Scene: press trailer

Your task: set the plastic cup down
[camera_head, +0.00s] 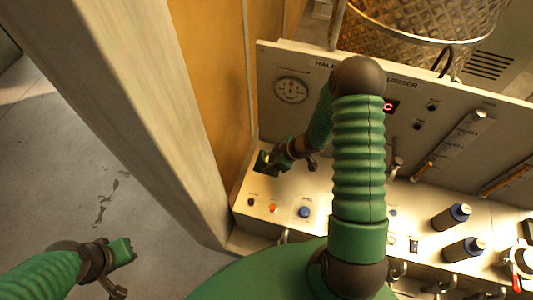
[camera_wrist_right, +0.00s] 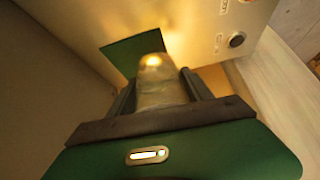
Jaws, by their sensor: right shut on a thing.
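The plastic cup (camera_wrist_right: 160,88) is a pale, see-through cup with a bright glint, between the two fingers of my right gripper (camera_wrist_right: 163,90) in the right wrist view. The gripper is shut on it. The cup overlaps a dark green square (camera_wrist_right: 122,50) on the panel; whether it touches the square cannot be told. In the head view my right gripper (camera_head: 270,160) is low at the left end of the machine's panel, by the green square, and the cup is hardly visible there. My left gripper (camera_head: 122,251) hangs over the floor at lower left, away from the machine; its jaws are unclear.
The machine's sloping panel (camera_head: 330,205) has buttons, among them a blue one (camera_head: 304,212), and dark knobs (camera_head: 452,216) to the right. A dial (camera_head: 291,90) is on its upright face. A wooden post (camera_head: 120,90) stands close left. A wire basket (camera_head: 420,50) is behind.

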